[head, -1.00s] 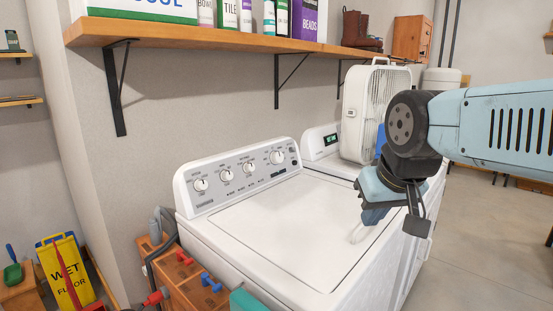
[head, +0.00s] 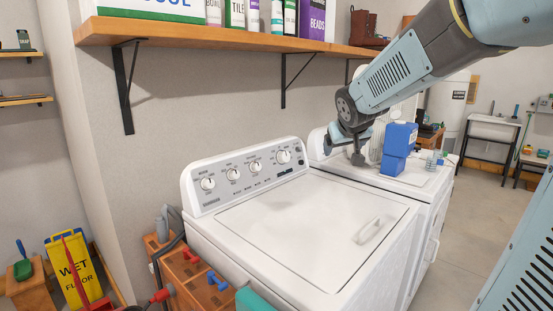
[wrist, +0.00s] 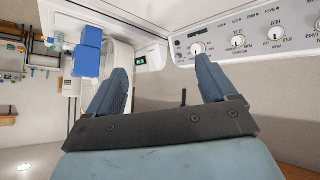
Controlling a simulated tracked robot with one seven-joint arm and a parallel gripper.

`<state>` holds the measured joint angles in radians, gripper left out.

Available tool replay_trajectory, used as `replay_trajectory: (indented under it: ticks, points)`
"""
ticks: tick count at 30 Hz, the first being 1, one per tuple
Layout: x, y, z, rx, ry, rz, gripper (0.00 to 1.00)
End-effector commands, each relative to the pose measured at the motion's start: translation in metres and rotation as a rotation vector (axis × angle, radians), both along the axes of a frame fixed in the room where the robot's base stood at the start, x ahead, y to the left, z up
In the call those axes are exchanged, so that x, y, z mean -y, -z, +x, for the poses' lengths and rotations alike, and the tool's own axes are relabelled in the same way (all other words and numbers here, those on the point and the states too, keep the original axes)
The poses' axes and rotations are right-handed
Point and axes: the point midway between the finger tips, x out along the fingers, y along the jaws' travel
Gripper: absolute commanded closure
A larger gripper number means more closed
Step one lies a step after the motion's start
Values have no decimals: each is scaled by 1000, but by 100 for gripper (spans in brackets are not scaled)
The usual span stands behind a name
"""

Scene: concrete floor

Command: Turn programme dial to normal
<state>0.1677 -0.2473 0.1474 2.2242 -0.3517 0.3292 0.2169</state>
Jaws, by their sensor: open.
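A white washer (head: 300,225) has a sloped control panel with several round white dials. The labels are too small to read, so I cannot tell which is the programme dial. My gripper (head: 358,158) is open and empty, to the right of the panel over the dryer.
The dryer (head: 408,180) stands right of the washer, with a blue container (head: 398,148) and a white fan on top near my gripper. A wooden shelf (head: 230,35) with bottles and boxes runs above. A wooden crate (head: 195,275) is at front left. The washer lid is clear.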

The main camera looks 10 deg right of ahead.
Motion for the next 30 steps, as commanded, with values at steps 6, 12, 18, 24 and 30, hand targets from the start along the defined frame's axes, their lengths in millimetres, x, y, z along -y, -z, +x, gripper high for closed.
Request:
replay_trajectory:
  ticks: [6, 12, 18, 24, 30]
  points:
    - [0, 10, 82, 91, -67, 2, 15]
    - [-3, 27, 151, 175, -144, 36, 15]
    - [-8, 50, 212, 256, -230, 98, 15]
    - [-11, 80, 264, 333, -320, 187, 15]
    - [-11, 113, 305, 407, -404, 301, 15]
